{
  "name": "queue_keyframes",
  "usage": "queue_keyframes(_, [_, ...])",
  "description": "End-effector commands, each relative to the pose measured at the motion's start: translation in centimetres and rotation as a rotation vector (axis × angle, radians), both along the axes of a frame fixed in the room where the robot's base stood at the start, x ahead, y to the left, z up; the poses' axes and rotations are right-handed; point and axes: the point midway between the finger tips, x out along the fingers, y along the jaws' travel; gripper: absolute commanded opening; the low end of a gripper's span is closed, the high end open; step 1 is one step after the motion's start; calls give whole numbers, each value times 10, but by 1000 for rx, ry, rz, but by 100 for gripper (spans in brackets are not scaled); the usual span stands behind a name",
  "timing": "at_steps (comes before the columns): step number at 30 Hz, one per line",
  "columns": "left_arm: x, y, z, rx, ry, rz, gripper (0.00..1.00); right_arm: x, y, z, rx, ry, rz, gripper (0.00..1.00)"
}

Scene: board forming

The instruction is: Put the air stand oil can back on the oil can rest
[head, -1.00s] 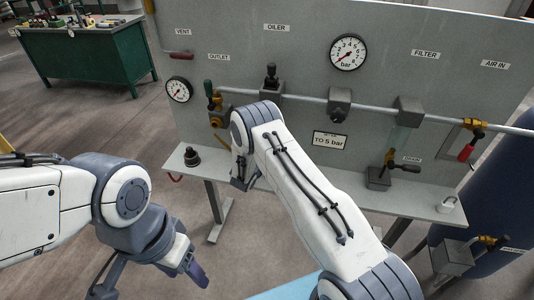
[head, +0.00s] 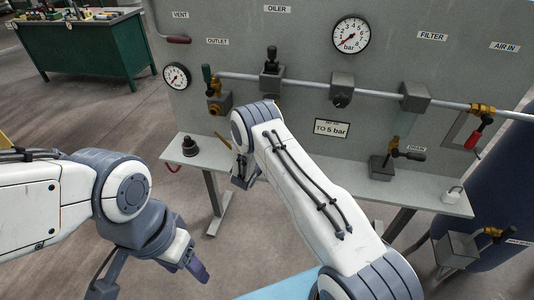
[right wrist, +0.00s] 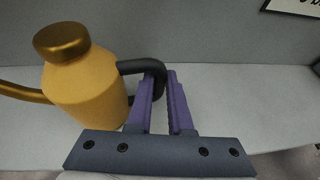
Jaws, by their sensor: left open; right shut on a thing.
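The oil can (right wrist: 85,90) is yellow with a brass cap, a spout to the left and a black handle. My right gripper (right wrist: 168,85) is shut on that handle, beside the can's body, in the right wrist view. The can is over the pale shelf; I cannot tell if it touches it. In the head view my right forearm hides nearly all of the can, and my right gripper (head: 241,180) shows only in part. My left gripper (head: 195,270) is open and empty, low at the left, away from the shelf. I cannot pick out the oil can rest.
The grey board carries gauges (head: 351,35), a pipe and valves above the shelf (head: 310,172). A black knobbed part (head: 190,147) stands at the shelf's left end, a drain valve (head: 382,166) farther right. A blue tank (head: 496,190) stands at the right. A green bench (head: 80,50) is behind.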

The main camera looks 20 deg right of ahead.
Motion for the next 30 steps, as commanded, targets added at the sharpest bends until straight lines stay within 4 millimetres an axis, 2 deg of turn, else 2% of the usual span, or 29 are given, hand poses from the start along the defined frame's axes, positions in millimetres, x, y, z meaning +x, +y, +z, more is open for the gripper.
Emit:
queue_keyframes(9, [0,0,-6,0,0,0,61,1,0,-4,-1,-3,-1,0])
queue_keyframes(10, [0,0,-6,0,0,0,61,1,0,-4,-1,-3,-1,22])
queue_keyframes(12, [0,0,-5,0,0,0,61,1,0,-3,-1,-3,-1,49])
queue_keyframes(13, [0,0,-5,0,0,0,61,1,0,-3,0,-3,-1,53])
queue_keyframes(25, [0,0,-7,0,0,0,61,-4,5,-3,0,1,1,53])
queue_keyframes(30, [0,0,-14,0,0,0,61,-23,22,7,0,0,4,53])
